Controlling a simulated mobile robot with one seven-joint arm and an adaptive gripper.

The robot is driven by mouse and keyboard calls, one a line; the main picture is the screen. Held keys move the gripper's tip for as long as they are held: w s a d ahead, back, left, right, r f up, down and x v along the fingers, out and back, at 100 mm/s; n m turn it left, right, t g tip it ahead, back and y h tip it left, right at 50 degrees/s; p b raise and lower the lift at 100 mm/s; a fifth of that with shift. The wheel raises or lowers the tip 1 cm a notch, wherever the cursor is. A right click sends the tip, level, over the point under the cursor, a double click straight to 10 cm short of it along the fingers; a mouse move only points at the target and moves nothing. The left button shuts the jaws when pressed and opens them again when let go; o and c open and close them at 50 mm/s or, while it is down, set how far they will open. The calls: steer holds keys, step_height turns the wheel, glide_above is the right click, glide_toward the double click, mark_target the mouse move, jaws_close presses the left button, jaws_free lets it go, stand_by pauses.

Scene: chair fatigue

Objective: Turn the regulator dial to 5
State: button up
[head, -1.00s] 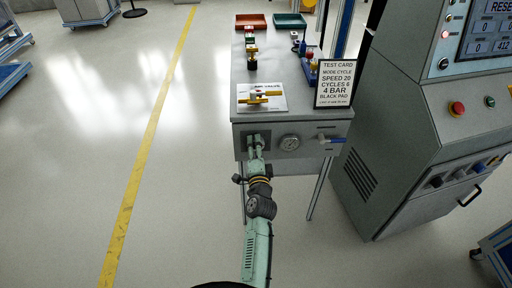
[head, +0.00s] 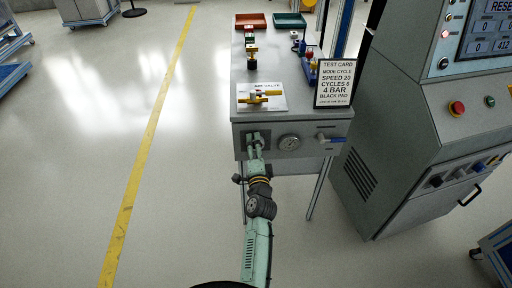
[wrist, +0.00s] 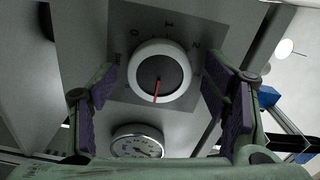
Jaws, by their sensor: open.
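The regulator dial (wrist: 158,78) is in the middle of the wrist view, a round knob with a pale rim and dark face. Its red pointer (wrist: 155,92) points down in that view. Marks 0, 1 and 2 show around its upper side; the marks lower down are hidden or unclear. My gripper (wrist: 160,88) is open, with one purple-padded finger on each side of the dial. I cannot tell whether the pads touch it. In the head view my gripper (head: 254,139) is at the left of the bench's front panel and covers the dial.
A pressure gauge (head: 290,143) is right of my gripper on the panel; it is also in the wrist view (wrist: 137,142). A blue-handled lever (head: 330,139) is farther right. A test card (head: 336,84) stands on the bench. A grey console (head: 400,130) is at the right.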

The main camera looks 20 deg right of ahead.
steer(key=v, duration=0.7)
steer(key=shift+s, duration=0.2)
steer(key=shift+a+r, duration=0.1)
